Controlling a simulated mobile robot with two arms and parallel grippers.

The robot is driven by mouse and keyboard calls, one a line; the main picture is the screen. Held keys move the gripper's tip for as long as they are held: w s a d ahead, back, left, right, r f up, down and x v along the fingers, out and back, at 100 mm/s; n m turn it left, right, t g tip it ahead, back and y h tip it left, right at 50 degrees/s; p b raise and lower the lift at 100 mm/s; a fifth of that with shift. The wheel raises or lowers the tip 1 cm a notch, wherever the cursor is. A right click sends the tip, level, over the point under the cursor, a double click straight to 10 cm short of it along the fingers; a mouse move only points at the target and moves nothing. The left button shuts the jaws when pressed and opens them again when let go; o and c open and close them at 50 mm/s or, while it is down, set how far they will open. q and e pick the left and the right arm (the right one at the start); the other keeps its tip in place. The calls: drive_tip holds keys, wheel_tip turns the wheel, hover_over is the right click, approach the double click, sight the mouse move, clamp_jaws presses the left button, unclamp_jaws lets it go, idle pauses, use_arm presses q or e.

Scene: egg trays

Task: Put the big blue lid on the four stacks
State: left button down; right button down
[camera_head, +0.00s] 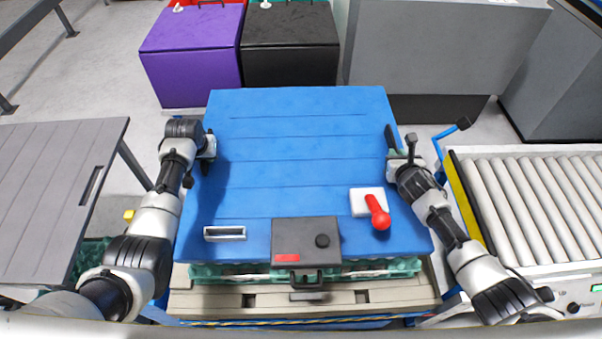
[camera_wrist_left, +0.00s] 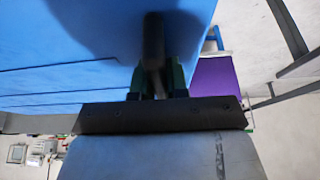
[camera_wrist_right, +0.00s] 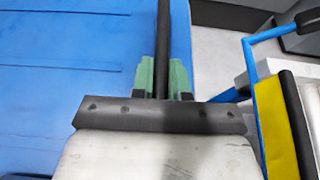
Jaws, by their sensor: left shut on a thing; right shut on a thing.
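The big blue lid (camera_head: 300,150) lies broad and flat in front of me in the head view. Green egg trays (camera_head: 232,271) show in a narrow strip under its near edge; the rest of the stacks is hidden. My left gripper (camera_head: 207,148) is at the lid's left edge. It is shut on a dark bar at the lid (camera_wrist_left: 153,50), between its green fingers. My right gripper (camera_head: 397,153) is at the lid's right edge, shut on a similar dark bar (camera_wrist_right: 163,45). Whether the lid rests on all the stacks cannot be told.
A beige pallet (camera_head: 225,300) shows below the trays. A roller conveyor (camera_head: 535,205) stands close on the right, a grey slatted table (camera_head: 50,190) on the left. Purple (camera_head: 195,60) and black (camera_head: 290,55) boxes and a grey cabinet (camera_head: 440,50) stand behind.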

sight(209, 166)
use_arm(q)
drive_tip(key=shift+w, duration=0.1)
use_arm(e)
drive_tip(key=shift+w, duration=0.1)
